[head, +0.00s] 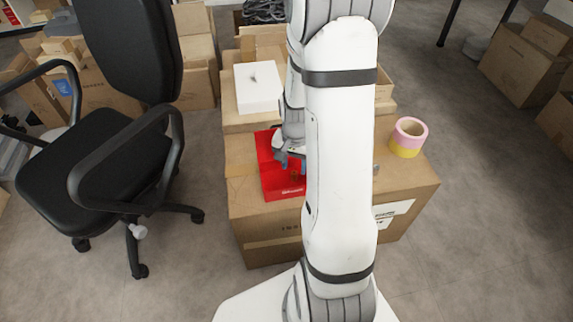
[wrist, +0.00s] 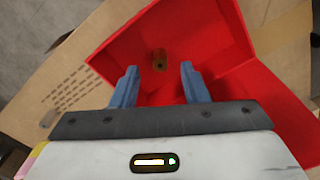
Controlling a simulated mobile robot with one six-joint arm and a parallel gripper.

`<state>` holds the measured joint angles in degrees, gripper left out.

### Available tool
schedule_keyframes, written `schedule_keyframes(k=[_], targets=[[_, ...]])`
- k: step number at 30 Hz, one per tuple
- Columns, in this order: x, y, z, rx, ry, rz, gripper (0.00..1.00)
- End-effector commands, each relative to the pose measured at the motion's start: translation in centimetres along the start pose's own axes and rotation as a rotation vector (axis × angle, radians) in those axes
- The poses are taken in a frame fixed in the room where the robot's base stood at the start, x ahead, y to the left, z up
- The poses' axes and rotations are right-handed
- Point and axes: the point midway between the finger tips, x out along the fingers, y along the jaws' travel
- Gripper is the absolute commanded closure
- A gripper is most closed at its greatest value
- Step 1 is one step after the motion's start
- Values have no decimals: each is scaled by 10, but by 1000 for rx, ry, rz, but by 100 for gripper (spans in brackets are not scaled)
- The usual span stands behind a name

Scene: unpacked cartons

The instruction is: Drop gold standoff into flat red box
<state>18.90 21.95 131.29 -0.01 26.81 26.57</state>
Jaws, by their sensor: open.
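The flat red box (head: 284,188) lies open on a large carton, partly hidden behind my arm in the head view. Its red inside (wrist: 210,35) fills much of the wrist view. The gold standoff (wrist: 159,60) is inside the box, just beyond my fingertips, and looks small and brownish gold. It also shows as a small dark gold spot in the head view (head: 294,174). My gripper (wrist: 158,78) is open over the box, with its two blue fingers apart and nothing between them. I cannot tell whether the standoff rests on the floor of the box.
The carton (head: 262,224) under the box has tape rolls in pink and yellow (head: 408,138) on its right side. A white box (head: 258,88) stands behind. A black office chair (head: 110,150) is at the left. Grey floor is free at the right.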

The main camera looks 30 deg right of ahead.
Motion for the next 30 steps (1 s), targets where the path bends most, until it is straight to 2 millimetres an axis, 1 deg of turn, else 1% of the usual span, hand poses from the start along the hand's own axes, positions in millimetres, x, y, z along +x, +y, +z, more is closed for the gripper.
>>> schedule_keyframes(k=[9, 13, 17, 30], targets=[[-55, 0, -1, 0, 3, -1, 59], [-70, 0, -1, 0, 2, -1, 59], [-76, 0, 0, 0, 2, -1, 59], [-77, -1, 0, -2, 1, -1, 59]])
